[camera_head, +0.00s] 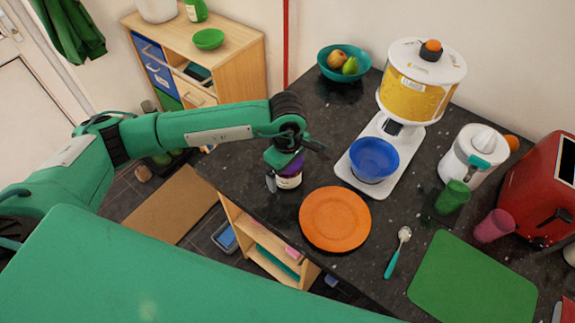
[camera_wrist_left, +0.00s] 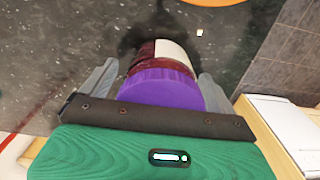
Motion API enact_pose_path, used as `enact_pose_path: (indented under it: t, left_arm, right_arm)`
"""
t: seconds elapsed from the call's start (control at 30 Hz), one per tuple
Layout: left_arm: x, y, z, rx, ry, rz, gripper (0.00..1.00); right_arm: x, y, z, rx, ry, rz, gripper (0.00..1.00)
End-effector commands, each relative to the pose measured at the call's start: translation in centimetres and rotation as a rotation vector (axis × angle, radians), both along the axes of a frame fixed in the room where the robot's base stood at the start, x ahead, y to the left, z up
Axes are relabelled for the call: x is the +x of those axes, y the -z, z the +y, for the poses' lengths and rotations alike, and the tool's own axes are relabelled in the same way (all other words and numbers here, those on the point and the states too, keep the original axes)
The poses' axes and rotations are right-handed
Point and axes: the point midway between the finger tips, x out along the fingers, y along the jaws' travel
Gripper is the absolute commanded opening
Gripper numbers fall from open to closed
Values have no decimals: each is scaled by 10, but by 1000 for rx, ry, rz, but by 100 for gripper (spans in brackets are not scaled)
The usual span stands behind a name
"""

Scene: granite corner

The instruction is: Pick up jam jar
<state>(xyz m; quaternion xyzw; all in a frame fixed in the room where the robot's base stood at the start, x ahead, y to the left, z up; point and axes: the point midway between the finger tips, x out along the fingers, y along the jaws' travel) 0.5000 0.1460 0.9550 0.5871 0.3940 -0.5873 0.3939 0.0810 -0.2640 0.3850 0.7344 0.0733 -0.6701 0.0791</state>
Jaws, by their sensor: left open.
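The jam jar (camera_head: 289,175) stands on the dark counter near its left edge, left of the orange plate. It has a purple lid, a white label and dark red contents. In the left wrist view the jam jar (camera_wrist_left: 163,80) lies between the two grey fingers. My left gripper (camera_head: 285,172) is at the jar from above and to the left. In the left wrist view my left gripper (camera_wrist_left: 158,88) is open, with one finger on each side of the jar. Whether the fingers touch it cannot be told. My right gripper is not in view.
An orange plate (camera_head: 335,219) lies right beside the jar. A blue bowl (camera_head: 374,158) sits on the white dispenser base behind it. A spoon (camera_head: 397,252) and green mat (camera_head: 473,281) lie further right. The counter's left edge drops to open shelves (camera_head: 262,245).

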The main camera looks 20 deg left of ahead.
Motion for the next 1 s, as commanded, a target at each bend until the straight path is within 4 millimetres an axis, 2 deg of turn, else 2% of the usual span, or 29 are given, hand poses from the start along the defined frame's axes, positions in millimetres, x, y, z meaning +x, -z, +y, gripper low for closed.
enact_pose_path:
  t: [0.27, 0.57, 0.87, 1.0]
  left_arm:
    - [0, 5, 0, 0, 1, 0, 92]
    - [0, 4, 0, 0, 1, -1, 35]
    - [1, 2, 0, -1, 0, -3, 34]
    - [2, -7, 0, -2, 0, -6, 34]
  right_arm:
    - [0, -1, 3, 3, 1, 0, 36]
    - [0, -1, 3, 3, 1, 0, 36]
    - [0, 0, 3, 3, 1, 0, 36]
    - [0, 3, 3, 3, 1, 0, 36]
